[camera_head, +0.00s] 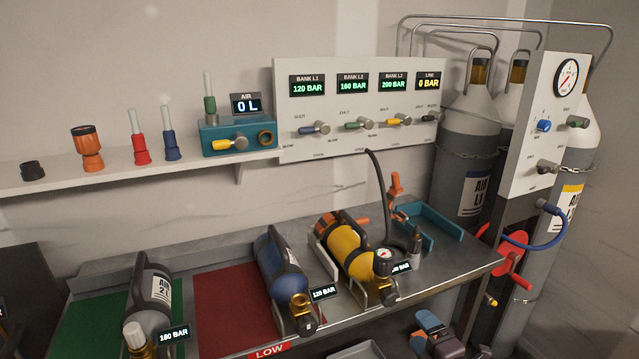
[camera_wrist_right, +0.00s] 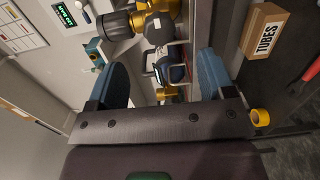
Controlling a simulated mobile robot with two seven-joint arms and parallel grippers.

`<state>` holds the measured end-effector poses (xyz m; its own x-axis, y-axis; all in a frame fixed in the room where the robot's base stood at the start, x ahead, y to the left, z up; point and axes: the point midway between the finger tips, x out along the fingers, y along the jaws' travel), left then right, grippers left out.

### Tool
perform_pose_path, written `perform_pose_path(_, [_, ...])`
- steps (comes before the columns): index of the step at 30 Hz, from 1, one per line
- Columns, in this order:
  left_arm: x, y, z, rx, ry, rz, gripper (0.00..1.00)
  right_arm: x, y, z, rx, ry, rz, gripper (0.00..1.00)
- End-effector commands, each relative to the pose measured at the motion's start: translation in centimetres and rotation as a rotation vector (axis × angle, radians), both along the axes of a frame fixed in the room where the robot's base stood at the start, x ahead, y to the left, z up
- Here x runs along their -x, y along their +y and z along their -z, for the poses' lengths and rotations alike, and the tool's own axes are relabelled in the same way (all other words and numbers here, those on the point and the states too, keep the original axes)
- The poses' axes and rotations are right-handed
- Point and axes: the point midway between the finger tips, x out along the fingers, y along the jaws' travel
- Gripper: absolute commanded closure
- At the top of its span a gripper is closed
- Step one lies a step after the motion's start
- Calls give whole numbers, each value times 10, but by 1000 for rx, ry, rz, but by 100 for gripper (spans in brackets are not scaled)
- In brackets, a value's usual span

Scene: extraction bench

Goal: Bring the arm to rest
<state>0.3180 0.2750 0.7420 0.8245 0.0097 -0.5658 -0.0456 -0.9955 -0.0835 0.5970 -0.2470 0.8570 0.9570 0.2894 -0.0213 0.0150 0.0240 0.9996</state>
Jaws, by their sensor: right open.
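My right gripper (camera_head: 432,332) is low in the head view, in front of the bench's front edge and below the yellow cylinder. In the right wrist view its two blue fingers (camera_wrist_right: 165,82) stand wide apart with nothing between them. Past the fingers, bench cylinders and brass valves show beyond the fingertips, apart from them. My left gripper is not in view.
The steel bench (camera_head: 480,262) holds a grey cylinder (camera_head: 150,290), a blue one (camera_head: 280,265) and a yellow one (camera_head: 350,250). A gauge panel (camera_head: 535,130) and tall cylinders stand right. In the wrist view, a "TUBES" box (camera_wrist_right: 264,32) lies near yellow tape (camera_wrist_right: 260,117).

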Motion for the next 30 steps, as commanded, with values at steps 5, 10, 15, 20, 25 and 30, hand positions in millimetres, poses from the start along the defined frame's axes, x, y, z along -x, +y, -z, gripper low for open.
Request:
perform_pose_path(5, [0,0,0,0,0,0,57,1,-2,-17,-317,91,78,24])
perform_pose_path(10, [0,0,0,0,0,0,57,29,-7,-4,-645,227,175,24])
perform_pose_path(15, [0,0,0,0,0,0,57,73,-10,20,-938,370,285,24])
perform_pose_path(20, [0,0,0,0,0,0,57,132,-14,50,-1191,506,417,24])
perform_pose_path(25, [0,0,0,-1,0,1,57,200,-19,78,-1348,603,552,24])
perform_pose_path(30, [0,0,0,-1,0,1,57,253,-25,101,-1379,647,654,24])
